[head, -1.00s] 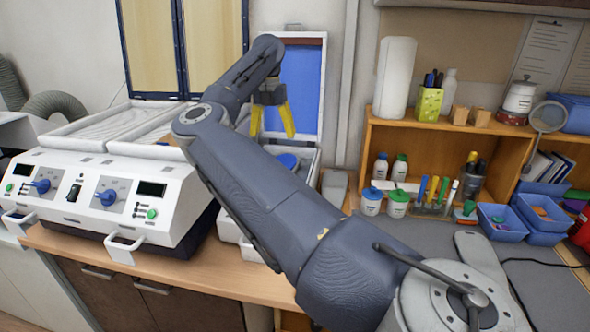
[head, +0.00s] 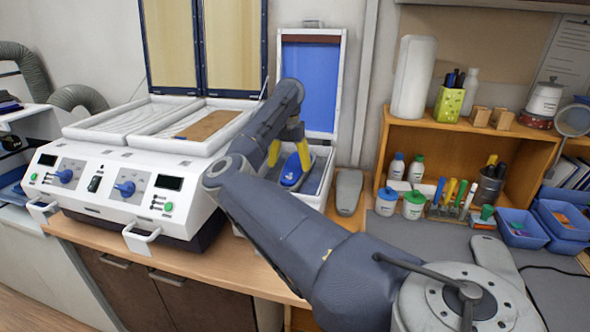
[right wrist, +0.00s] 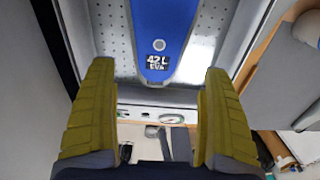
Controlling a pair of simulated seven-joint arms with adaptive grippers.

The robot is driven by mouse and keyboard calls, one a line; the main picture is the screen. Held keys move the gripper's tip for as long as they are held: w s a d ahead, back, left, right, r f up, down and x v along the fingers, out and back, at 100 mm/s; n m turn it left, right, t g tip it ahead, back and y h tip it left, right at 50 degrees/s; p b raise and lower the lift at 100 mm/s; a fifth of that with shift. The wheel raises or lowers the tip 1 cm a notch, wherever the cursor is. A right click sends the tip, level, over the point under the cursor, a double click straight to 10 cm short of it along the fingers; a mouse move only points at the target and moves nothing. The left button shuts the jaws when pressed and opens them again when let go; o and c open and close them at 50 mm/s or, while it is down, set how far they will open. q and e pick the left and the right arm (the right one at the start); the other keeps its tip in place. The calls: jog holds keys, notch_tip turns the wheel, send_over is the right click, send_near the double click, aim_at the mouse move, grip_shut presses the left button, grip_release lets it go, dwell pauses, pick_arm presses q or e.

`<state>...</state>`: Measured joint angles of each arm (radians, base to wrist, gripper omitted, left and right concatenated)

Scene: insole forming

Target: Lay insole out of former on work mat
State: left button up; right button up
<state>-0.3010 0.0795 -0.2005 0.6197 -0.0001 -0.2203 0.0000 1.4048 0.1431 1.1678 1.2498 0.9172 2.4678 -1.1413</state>
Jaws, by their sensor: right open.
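A blue insole (head: 292,174) lies in the opened former (head: 326,176), whose lid (head: 310,85) stands up behind it. The right wrist view shows the insole (right wrist: 165,35) marked "42 L EVA", its rounded end toward my gripper, on a perforated metal bed (right wrist: 213,35). My right gripper (head: 289,152) is open and empty at the former; its yellow fingers (right wrist: 158,115) are spread wider than the insole's end. My arm hides part of the former in the head view. The grey work mat (head: 550,285) lies on the bench at right. My left gripper is not in view.
A white heating machine (head: 110,185) with trays stands left of the former. A grey sole-shaped piece (head: 348,190) lies right of the former, another (head: 494,255) on the mat. Bottles, pens and blue bins (head: 522,228) line the mat's back edge.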

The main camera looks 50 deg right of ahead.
aim_at(289, 177)
jog(key=shift+w+f, duration=0.2)
jog(key=shift+f, duration=2.35)
jog(key=c, duration=1.1)
